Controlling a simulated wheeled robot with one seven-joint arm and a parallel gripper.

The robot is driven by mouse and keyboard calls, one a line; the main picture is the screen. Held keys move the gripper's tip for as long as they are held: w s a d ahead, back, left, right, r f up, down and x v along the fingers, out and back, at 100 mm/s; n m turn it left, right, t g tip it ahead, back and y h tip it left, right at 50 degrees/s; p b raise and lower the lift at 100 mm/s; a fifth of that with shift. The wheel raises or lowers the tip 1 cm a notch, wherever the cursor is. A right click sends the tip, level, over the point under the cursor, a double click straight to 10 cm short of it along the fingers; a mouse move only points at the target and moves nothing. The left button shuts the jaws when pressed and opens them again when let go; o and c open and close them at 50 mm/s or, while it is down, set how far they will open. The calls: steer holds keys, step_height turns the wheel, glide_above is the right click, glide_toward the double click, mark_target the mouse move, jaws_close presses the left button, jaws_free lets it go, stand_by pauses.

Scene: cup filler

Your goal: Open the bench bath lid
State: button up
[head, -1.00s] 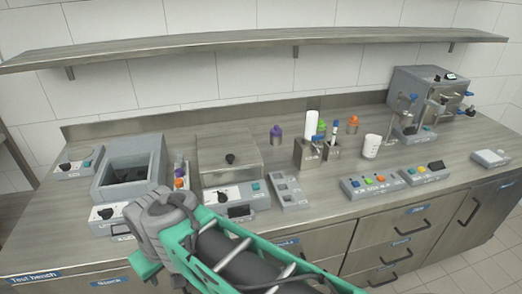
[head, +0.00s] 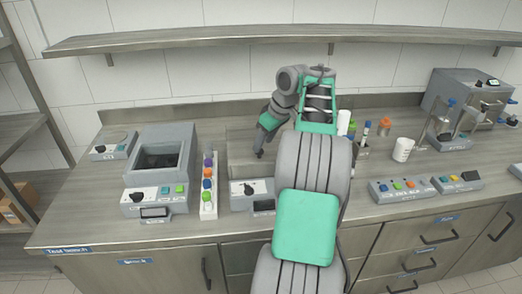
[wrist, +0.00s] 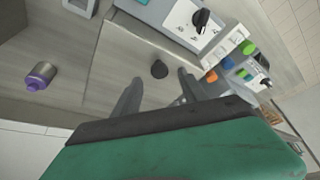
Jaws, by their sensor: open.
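The bench bath lid (head: 238,150) is a flat steel cover with a black knob. It lies closed behind a grey control box (head: 240,190) with a black dial. In the head view my arm hides its right part. In the wrist view the lid (wrist: 112,72) fills the middle, and the black knob (wrist: 159,69) stands up from it. My gripper (head: 259,151) is over the lid and points down. In the wrist view the gripper (wrist: 160,82) is open, with the knob seen between its fingertips. I cannot tell how far above the knob they are.
An open grey bath (head: 160,157) stands to the left, with a rack of coloured caps (head: 208,185) beside it. A purple-capped bottle (wrist: 41,75) stands near the lid. A white cup (head: 403,149) and button boxes are at the right. A wall shelf (head: 200,41) runs above.

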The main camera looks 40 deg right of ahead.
mark_target(261, 151)
steer(key=x, duration=0.3)
steer(key=shift+w+f, duration=0.1)
steer(key=shift+f, duration=0.1)
steer(key=shift+c, duration=0.2)
jaws_close()
steer(key=shift+r, duration=0.1)
stand_by(1.0)
